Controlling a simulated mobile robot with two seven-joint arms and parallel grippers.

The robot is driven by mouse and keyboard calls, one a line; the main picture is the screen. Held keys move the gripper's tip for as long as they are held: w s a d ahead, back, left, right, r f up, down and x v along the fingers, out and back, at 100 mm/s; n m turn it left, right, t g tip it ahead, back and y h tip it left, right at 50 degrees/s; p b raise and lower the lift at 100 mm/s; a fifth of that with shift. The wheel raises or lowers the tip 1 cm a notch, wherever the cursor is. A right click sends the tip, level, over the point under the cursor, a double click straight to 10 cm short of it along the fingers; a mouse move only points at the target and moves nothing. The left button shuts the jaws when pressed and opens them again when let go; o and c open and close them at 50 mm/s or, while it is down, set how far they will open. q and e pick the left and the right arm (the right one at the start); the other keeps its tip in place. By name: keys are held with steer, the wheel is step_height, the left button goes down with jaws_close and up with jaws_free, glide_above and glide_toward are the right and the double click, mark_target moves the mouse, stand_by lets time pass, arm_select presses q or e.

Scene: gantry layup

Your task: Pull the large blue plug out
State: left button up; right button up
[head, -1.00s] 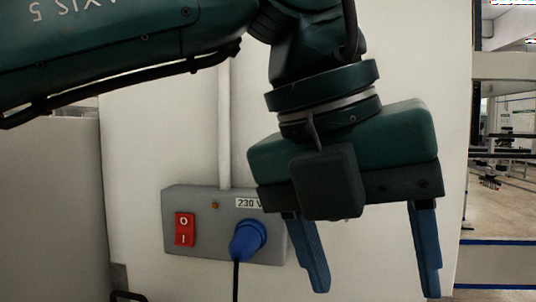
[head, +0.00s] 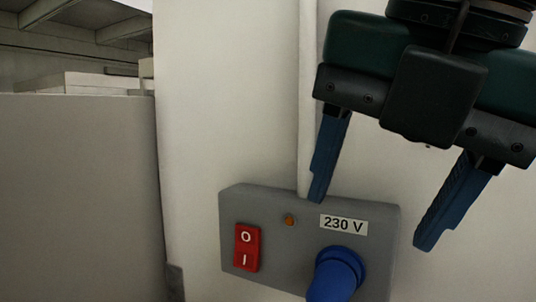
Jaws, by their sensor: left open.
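The large blue plug (head: 336,276) sits in the grey 230 V socket box (head: 280,208) on the pale wall panel, low in the head view. Its lower end and its cable are cut off by the picture's bottom edge. My left gripper (head: 370,222) is open, with its two blue fingers spread and pointing down. The fingertips show above the plug in the picture, one to each side of it. Nothing is between the fingers. I cannot tell how far the fingers are from the wall. My right gripper is not in view.
A red rocker switch (head: 246,247) and a small orange lamp (head: 289,220) are on the box, left of the plug. A white conduit (head: 306,100) runs up from the box. A grey partition (head: 75,190) stands at the left.

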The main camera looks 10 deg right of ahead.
mark_target(337, 278)
arm_select(q)
steer(key=b+x, duration=0.3)
steer(key=x, duration=0.6)
steer(key=shift+f, duration=0.4)
steer(key=shift+w+f+b, duration=0.35)
steer(key=shift+f, duration=0.05)
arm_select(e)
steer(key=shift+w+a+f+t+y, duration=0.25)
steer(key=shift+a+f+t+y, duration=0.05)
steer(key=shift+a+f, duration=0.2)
